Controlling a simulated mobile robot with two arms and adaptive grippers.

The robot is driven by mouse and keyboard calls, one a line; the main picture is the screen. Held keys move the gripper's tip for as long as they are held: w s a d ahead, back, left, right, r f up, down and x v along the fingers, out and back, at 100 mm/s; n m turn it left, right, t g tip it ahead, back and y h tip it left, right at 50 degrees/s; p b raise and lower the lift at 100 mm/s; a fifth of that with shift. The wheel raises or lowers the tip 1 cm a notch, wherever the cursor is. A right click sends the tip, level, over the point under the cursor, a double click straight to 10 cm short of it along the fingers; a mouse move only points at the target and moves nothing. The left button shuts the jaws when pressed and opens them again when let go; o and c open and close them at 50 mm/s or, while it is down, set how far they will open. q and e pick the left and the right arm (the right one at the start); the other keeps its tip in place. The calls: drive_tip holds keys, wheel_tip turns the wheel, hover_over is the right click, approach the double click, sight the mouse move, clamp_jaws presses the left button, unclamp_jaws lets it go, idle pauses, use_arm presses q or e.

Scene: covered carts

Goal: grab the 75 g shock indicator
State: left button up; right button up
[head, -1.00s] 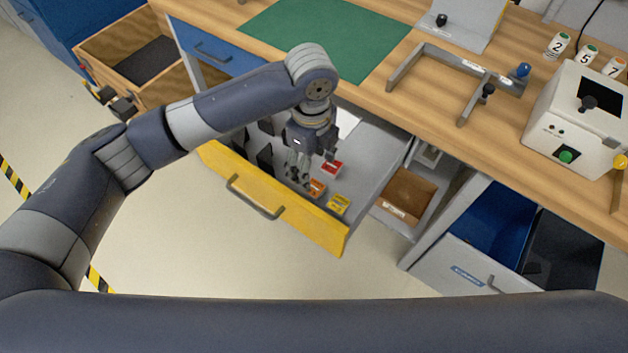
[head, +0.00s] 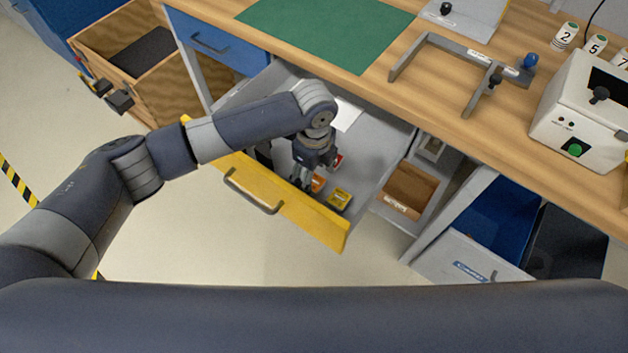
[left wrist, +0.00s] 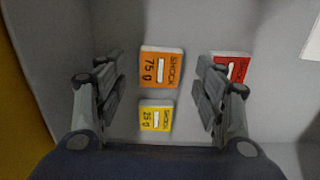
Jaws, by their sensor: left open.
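The orange 75 g shock indicator (left wrist: 161,68) lies on the floor of the open yellow-fronted drawer (head: 280,208). In the left wrist view it sits between and beyond the fingers of my left gripper (left wrist: 160,95), which is open and empty. In the head view the left gripper (head: 301,180) is down inside the drawer, and the orange indicator (head: 318,183) shows partly beside its fingers. A yellow 25 g shock indicator (left wrist: 156,116) lies nearer the gripper's palm. A red shock indicator (left wrist: 232,68) lies to the right, partly behind the right finger. My right gripper is not in view.
The workbench (head: 400,95) edge runs above the drawer. A brown box (head: 408,190) stands right of the drawer. The drawer's yellow front wall (left wrist: 18,95) is at the left of the wrist view. A white sheet (head: 346,114) lies at the drawer's back.

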use_arm(q)
drive_tip(key=shift+f, duration=0.8)
drive_tip(key=c, duration=0.9)
drive_tip(key=shift+r, duration=0.1)
